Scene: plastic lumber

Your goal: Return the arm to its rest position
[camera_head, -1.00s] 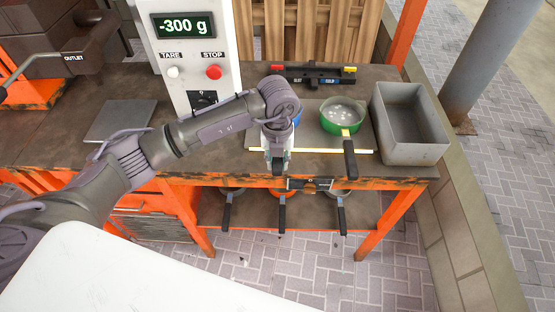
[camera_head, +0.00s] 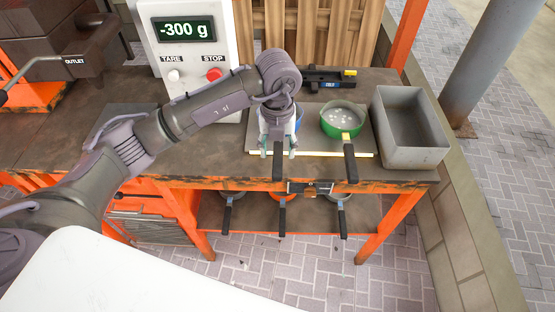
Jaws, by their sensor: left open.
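My left arm reaches in from the left across the workbench (camera_head: 215,150). Its gripper (camera_head: 277,155) points down over the front left part of a flat grey plate (camera_head: 315,142). The gripper is open. A black handle shows between its fingers, and I cannot tell whether they touch it. A bit of a blue pan (camera_head: 299,117) shows behind the gripper, mostly hidden by it. A green pan (camera_head: 342,119) with pale pieces inside sits on the plate to the right, its black handle toward the front edge. My right gripper is not in view.
A scale box (camera_head: 190,50) reading -300 g stands behind the arm. A grey bin (camera_head: 411,128) stands at the right end of the bench. Several pans with black handles sit on the lower shelf (camera_head: 290,214). A black rack (camera_head: 325,78) lies at the back.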

